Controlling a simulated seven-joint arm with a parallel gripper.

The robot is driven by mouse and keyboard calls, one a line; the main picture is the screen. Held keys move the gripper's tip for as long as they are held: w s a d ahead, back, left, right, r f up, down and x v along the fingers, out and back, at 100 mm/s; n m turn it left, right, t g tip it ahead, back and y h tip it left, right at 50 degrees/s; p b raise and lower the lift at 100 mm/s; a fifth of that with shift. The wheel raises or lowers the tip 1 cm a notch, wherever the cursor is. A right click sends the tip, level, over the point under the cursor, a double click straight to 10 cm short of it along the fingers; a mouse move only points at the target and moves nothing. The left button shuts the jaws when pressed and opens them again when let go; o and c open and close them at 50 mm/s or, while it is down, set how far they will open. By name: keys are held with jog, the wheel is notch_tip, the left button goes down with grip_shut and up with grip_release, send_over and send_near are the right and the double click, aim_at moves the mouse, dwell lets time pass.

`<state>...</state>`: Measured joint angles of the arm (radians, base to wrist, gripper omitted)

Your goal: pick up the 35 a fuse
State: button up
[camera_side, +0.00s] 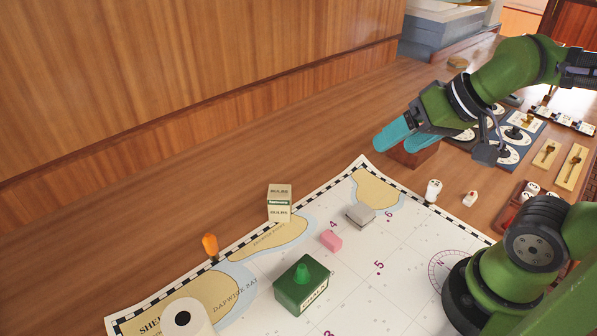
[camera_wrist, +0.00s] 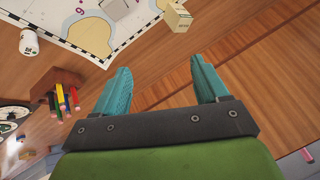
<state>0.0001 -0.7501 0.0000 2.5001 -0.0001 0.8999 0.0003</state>
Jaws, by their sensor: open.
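A small white cylinder (camera_side: 432,190) stands upright at the chart's right edge in the side view. It looks like the fuse, but its print is too small to read. In the wrist view it shows at the upper left (camera_wrist: 29,42), clear of my fingers. My gripper (camera_side: 396,138) is open and empty, raised above the wooden table behind the chart. In the wrist view its two teal fingers (camera_wrist: 159,68) are well apart with only bare wood between them. The cylinder lies to the right of and nearer than my gripper in the side view.
A brown pencil holder (camera_wrist: 45,88) stands close to my fingers. A small white-and-red piece (camera_side: 470,198) lies beside the cylinder. On the chart (camera_side: 395,262) are a bulb box (camera_side: 279,205), a grey block (camera_side: 360,215), a pink eraser (camera_side: 331,240) and a green box (camera_side: 302,287).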

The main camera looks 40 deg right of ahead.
jog(key=shift+c, duration=0.9)
jog(key=m+g+h, duration=0.2)
jog(key=m+g, duration=0.5)
jog(key=m, duration=1.6)
send_over(437, 183)
notch_tip(437, 183, down, 8)
jog(key=r, duration=0.1)
jog(key=m, duration=0.5)
jog(key=f, duration=1.1)
jog(key=shift+s, duration=0.2)
jog(key=shift+w+f, duration=0.2)
jog(key=shift+f, duration=2.8)
